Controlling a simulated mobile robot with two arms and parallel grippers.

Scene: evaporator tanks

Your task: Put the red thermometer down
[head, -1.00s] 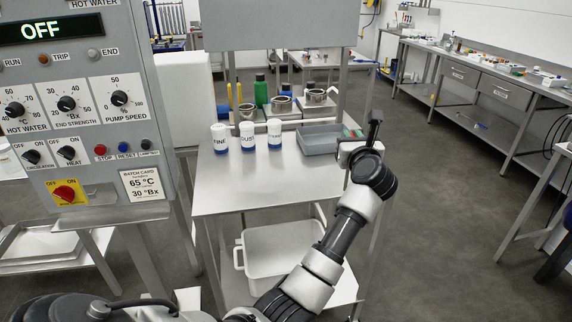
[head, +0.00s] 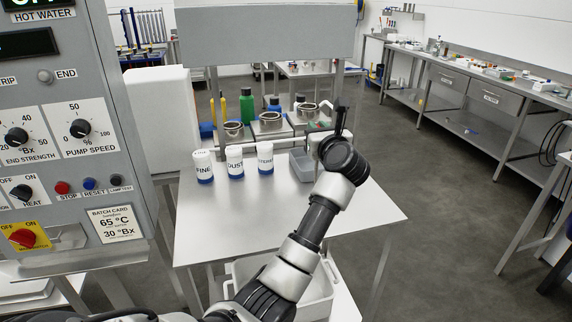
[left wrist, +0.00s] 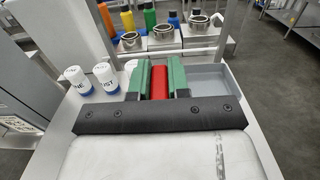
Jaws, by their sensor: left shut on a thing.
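The red thermometer (left wrist: 161,80) is held upright between the green finger pads of my left gripper (left wrist: 160,68) in the left wrist view. Only a short red part of it shows; its lower end is hidden. In the head view my left gripper (head: 322,146) is above the back right of the steel table (head: 235,222), mostly hidden by my own wrist; I cannot make out the thermometer there. A grey tray (head: 300,170) lies beside and partly behind the gripper. In the left wrist view the tray (left wrist: 212,70) extends to the right of the fingers. My right gripper is not in view.
Three white and blue tubs (head: 235,160) stand left of the tray. Steel pots (head: 270,123) and a green bottle (head: 246,109) are behind them. A control panel (head: 60,130) rises at left. The table's front half is clear.

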